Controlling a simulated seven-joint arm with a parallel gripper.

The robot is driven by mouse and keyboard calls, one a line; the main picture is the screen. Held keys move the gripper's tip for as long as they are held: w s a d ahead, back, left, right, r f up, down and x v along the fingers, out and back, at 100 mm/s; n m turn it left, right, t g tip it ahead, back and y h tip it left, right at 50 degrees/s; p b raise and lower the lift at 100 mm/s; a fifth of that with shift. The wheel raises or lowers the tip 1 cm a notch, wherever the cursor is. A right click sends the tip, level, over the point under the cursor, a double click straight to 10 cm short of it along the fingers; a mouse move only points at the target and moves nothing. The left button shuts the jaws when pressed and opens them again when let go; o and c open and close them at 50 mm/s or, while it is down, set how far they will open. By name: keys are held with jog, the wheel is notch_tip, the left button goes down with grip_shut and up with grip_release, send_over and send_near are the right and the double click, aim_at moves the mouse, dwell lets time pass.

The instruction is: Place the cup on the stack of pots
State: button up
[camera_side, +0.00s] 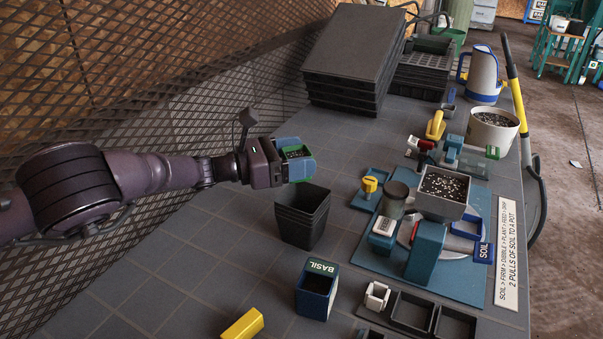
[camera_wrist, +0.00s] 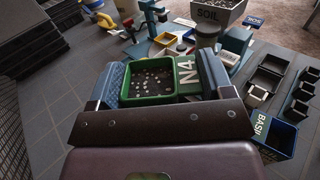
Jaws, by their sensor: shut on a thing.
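My gripper (camera_side: 299,165) is shut on a green square cup (camera_side: 294,153) filled with dark, white-flecked soil. In the wrist view, the cup (camera_wrist: 151,82) sits upright between the blue fingers of my gripper (camera_wrist: 160,78), with a label reading N4 on its right. The stack of pots (camera_side: 302,220) is several black square pots nested together, standing upright on the grey tiled table. The held cup is above the stack, clearly apart from it in the side view. I cannot make out the stack in the wrist view.
A blue BASIL container (camera_side: 317,293) and a yellow block (camera_side: 243,325) stand nearer the front. The soil mixer station (camera_side: 440,195) is to the right. Stacked black trays (camera_side: 350,60) are at the back. Bare table surrounds the pots.

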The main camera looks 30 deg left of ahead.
jog(key=shift+w+d+f, duration=0.2)
jog(key=shift+w+f, duration=0.4)
jog(key=shift+f, duration=1.7)
jog(key=shift+f, duration=0.1)
jog(key=o, duration=0.9)
